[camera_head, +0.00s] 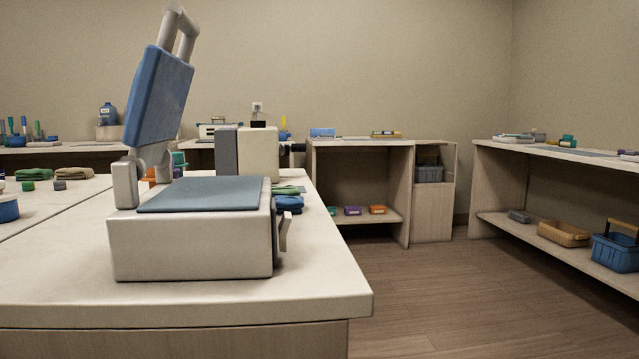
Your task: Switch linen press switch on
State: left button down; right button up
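A linen press stands on the near counter in the head view. It has a pale boxy base (190,246) and a flat blue-grey lower pad (205,194). Its blue upper plate (158,97) is raised and tilted, with a pale bar handle (181,32) on top. A small pale lever-like part (283,231) sticks out from the right side of the base; it may be the switch, and I cannot tell its position. Neither of my grippers is in view.
The near counter (330,297) ends just right of the press. Folded cloths (288,203) and a beige machine (258,152) stand behind it. Open floor (430,295) lies to the right, before a shelf unit with a blue basket (615,252).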

aim_at(286, 218)
jog(key=k+l+z, duration=0.1)
jog(key=z, duration=0.3)
jog(key=k+l+z, duration=0.15)
jog(key=z, duration=0.2)
jog(key=k+l+z, duration=0.15)
jog(key=z, duration=0.25)
